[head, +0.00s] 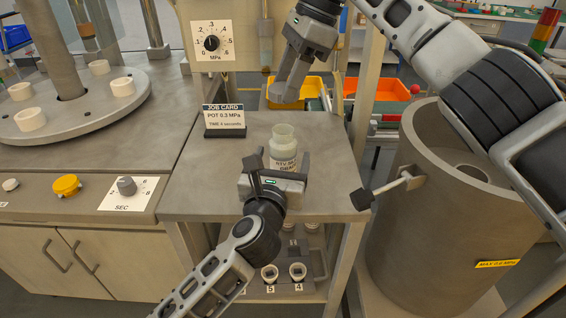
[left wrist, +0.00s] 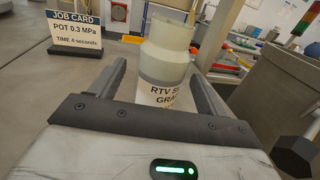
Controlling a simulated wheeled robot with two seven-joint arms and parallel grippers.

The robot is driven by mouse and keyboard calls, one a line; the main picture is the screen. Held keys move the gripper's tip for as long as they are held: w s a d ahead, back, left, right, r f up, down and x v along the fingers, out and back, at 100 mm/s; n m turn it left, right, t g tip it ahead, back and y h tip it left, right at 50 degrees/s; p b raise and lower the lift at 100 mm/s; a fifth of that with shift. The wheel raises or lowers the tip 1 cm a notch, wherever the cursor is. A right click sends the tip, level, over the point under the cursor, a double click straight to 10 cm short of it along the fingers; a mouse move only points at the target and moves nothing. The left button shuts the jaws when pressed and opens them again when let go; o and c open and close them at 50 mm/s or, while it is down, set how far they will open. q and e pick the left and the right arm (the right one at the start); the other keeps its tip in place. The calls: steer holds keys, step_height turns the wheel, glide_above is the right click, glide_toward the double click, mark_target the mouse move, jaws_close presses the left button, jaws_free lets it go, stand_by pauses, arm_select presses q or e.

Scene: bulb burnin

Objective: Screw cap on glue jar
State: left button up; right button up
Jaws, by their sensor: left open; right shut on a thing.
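The glue jar (head: 284,145) stands upright on the grey bench top, its pale mouth uncovered and its label partly hidden by my left gripper. My left gripper (head: 274,165) is open at the jar's near side. In the left wrist view its two fingers stand on either side of the jar (left wrist: 163,65), with a gap showing at the left finger. My right gripper (head: 286,98) hangs above and just behind the jar, pointing down, apart from it. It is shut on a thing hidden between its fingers. I cannot make out a cap in either view.
A job card (head: 224,119) stands at the bench's back left. A large grey pot (head: 420,200) stands to the right, with a dark-knobbed handle jutting toward the bench. Yellow and orange bins (head: 376,88) are behind. Bare bench top lies left of the jar.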

arm_select(q)
steer(key=c, duration=1.4)
steer(key=shift+c, duration=0.3)
arm_select(e)
glide_above(283, 130)
steer(key=shift+w+d+f, duration=0.1)
steer(key=shift+d+f, duration=0.1)
steer(key=shift+f, duration=1.05)
steer(key=shift+w+d+f, duration=0.1)
steer(key=shift+d+f, duration=0.1)
steer(key=shift+f, duration=1.05)
steer(key=shift+f, duration=0.15)
steer(key=shift+f, duration=0.75)
steer(key=shift+f, duration=0.6)
